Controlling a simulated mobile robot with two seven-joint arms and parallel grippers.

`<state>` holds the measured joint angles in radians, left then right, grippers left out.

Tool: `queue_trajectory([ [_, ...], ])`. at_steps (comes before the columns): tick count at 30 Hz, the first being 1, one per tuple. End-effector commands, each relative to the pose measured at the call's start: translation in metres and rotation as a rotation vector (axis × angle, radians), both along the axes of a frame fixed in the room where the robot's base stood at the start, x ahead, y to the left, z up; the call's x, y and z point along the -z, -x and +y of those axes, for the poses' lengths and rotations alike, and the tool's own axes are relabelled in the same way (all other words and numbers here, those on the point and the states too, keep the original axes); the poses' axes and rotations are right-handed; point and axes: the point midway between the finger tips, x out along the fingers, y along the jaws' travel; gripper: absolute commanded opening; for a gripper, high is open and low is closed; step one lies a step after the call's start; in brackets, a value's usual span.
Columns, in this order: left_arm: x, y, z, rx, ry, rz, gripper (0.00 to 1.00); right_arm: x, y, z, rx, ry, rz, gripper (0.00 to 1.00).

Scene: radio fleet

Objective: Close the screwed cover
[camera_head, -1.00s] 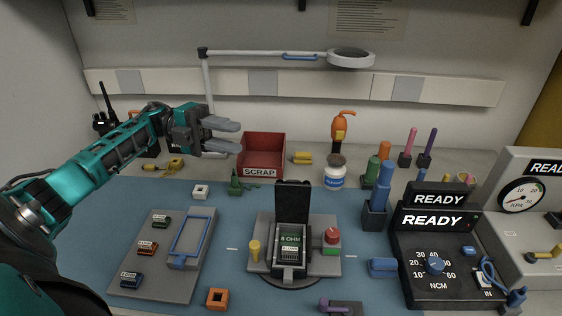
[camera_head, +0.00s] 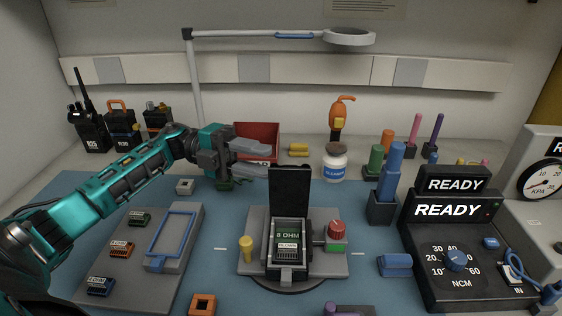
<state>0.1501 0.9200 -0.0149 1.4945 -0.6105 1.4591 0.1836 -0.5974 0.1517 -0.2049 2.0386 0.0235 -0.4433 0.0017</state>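The black cover (camera_head: 290,192) stands raised, nearly upright, at the back edge of an opened unit marked 8 OHM (camera_head: 287,243). The unit sits in a grey fixture (camera_head: 257,266) on the blue mat, with a yellow peg (camera_head: 246,248) on the left and a red knob (camera_head: 337,229) on the right. My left gripper (camera_head: 262,158) is open and empty. In the picture it is left of the cover's upper part, with its fingers pointing right. I cannot tell its exact distance from the cover. My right gripper is not in view.
A red scrap bin (camera_head: 258,128) is partly hidden behind my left gripper. A white bottle (camera_head: 335,163) and a blue driver (camera_head: 390,172) stand right of the cover. A black READY controller (camera_head: 447,250) stands farther right. A grey tray (camera_head: 130,275) lies left.

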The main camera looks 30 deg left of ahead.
Motion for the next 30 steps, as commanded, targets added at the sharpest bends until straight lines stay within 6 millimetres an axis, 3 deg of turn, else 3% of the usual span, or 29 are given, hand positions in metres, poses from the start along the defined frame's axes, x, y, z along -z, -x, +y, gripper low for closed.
queue_trajectory([
  [3, -0.003, -0.003, -0.022, 0.003, 0.002, -0.002, 0.34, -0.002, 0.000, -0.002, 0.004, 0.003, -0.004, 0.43],
  [9, -0.003, -0.007, -0.043, 0.001, 0.000, 0.000, 0.34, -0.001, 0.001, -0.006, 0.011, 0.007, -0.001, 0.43],
  [20, -0.003, -0.008, -0.048, 0.000, -0.001, 0.000, 0.34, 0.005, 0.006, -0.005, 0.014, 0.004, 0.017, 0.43],
  [30, -0.003, -0.008, -0.048, 0.000, -0.001, 0.000, 0.03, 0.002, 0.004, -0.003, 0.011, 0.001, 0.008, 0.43],
])
